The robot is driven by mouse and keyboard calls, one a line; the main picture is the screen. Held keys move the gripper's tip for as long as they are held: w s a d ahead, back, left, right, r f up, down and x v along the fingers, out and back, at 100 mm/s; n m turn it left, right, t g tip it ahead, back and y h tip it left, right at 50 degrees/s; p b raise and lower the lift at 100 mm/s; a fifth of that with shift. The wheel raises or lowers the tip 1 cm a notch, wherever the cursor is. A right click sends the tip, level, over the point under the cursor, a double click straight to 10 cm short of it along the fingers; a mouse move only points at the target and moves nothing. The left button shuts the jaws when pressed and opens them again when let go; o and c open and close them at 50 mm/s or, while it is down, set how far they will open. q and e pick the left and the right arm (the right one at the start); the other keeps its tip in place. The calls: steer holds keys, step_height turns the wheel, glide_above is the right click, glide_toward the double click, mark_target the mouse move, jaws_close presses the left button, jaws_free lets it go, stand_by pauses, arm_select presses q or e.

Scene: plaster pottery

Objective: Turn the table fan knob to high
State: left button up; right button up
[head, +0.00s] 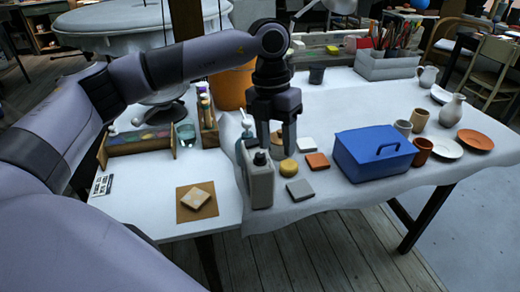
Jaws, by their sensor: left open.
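I cannot make out a table fan or its knob for sure. A grey round foot (165,113) with a pale part above it stands at the back left of the white table (340,105), partly hidden by my left arm. My left gripper (276,152) is open and points down over the middle of the table. Its fingers are behind a grey bottle with a dark cap (259,185) and near a round yellow piece (289,167). I see nothing between the fingers. My right gripper is not in view.
A blue box (372,158) with a handle stands right of several small tiles. An orange bucket (232,88) is behind my left arm. A glass (186,135) and a wooden tray (138,147) are at left. Pots and plates crowd the right end.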

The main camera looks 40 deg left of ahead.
mark_target(260, 155)
arm_select(q)
steer(key=shift+n+y, duration=0.4)
steer(key=shift+y, duration=0.4)
steer(key=a, duration=0.1)
steer(key=a+r, duration=0.2)
steer(key=shift+w+a, duration=0.2)
steer(key=shift+a, duration=0.5)
step_height(260, 155, down, 7)
steer(key=shift+r, duration=0.1)
jaws_close()
